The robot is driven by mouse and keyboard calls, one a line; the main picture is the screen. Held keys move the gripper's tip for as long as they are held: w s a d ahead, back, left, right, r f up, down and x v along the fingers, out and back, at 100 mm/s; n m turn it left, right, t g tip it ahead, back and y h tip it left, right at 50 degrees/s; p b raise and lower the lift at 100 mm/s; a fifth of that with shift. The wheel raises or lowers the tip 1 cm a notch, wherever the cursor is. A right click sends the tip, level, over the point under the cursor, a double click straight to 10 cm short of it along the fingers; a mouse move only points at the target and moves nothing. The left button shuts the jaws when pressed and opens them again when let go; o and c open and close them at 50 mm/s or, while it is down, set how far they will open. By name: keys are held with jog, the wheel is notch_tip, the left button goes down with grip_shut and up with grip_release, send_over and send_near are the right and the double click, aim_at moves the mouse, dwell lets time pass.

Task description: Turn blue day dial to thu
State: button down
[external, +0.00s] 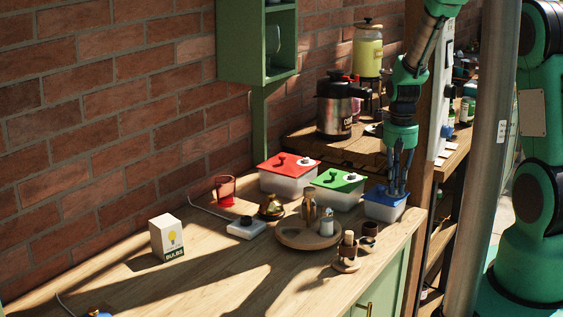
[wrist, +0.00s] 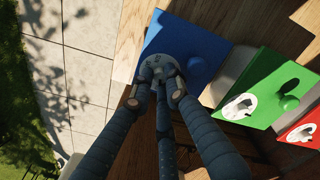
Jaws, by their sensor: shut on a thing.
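The blue-lidded container (external: 384,206) stands at the right end of the wooden counter. Its blue lid shows in the wrist view (wrist: 196,35), with a round white day dial (wrist: 160,66) on it. My gripper (external: 396,187) points down onto this lid. In the wrist view my gripper (wrist: 155,95) has its fingers closed around the dial. The fingers cover much of the dial, and its day marks are too small and hidden to read.
A green-lidded container (external: 338,187) and a red-lidded container (external: 288,171) stand to the left, each with a white dial. A round wooden tray (external: 300,240) with bottles is in front. A bulb box (external: 167,238) stands farther left. The counter's right edge is close to the blue container.

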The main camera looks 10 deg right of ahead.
jog(key=m, duration=0.4)
jog(key=shift+m, duration=0.3)
jog(key=shift+m+p, duration=0.3)
jog(key=shift+m, duration=1.7)
jog(key=c, duration=1.7)
grip_release()
jog(key=shift+o, duration=0.2)
notch_tip(320, 180, up, 12)
jog(key=shift+r, duration=0.1)
